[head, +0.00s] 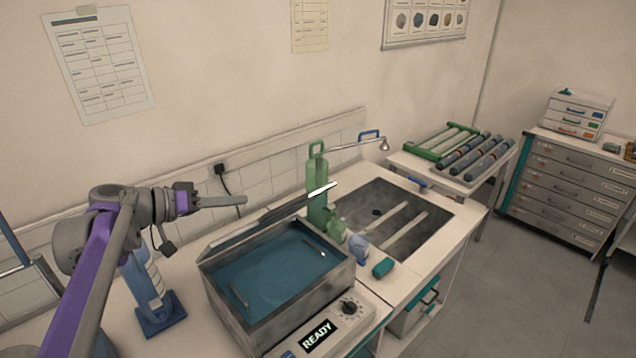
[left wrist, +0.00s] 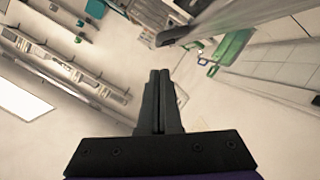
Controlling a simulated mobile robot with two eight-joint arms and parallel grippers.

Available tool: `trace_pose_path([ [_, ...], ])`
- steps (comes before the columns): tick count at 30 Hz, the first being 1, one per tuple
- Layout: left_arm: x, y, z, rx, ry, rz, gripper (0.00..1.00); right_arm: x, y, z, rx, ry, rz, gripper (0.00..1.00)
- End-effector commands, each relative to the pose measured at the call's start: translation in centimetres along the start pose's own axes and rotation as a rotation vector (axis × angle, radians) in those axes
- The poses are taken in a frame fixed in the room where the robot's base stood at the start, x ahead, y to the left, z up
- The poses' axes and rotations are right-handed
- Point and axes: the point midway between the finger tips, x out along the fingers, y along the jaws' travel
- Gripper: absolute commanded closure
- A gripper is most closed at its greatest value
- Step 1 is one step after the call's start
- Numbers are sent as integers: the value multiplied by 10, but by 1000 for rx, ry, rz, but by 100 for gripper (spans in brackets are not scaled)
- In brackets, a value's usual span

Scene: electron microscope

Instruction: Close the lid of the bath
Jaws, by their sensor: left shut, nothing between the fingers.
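The bath (head: 225,292) is a grey metal box with blue liquid inside, on the counter in the head view. Its lid (head: 262,222) is open, standing up along the back edge and seen almost edge-on, with a pale strip at its upper right end. My left gripper (head: 244,200) is shut and empty. Its fingers point right, above and behind the lid's left part; I see no contact. In the left wrist view the shut fingers (left wrist: 159,75) point at a blurred background, with a grey panel at the upper right that I cannot identify surely. My right gripper is not in view.
A green bottle (head: 317,185) stands right behind the bath, near a sink (head: 372,232). Small flasks (head: 358,247) sit at the bath's right. A READY control panel (head: 317,336) is in front.

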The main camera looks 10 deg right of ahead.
Motion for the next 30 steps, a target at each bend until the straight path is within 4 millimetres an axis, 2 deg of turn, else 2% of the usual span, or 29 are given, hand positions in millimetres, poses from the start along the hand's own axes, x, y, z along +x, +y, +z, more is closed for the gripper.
trace_pose_path([
  [3, -4, -7, -24, 33, 59, 49, 100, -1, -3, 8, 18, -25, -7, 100],
  [8, 1, -7, -33, 47, 82, 70, 100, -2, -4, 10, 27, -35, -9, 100],
  [11, 14, -5, -33, 47, 80, 70, 100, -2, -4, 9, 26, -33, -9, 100],
  [23, 97, 1, -40, 46, 78, 70, 100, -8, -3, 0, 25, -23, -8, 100],
  [27, 102, -1, -16, 44, 79, 66, 100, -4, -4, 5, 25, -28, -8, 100],
  [30, 105, -2, -7, 44, 79, 66, 100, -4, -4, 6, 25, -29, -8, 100],
])
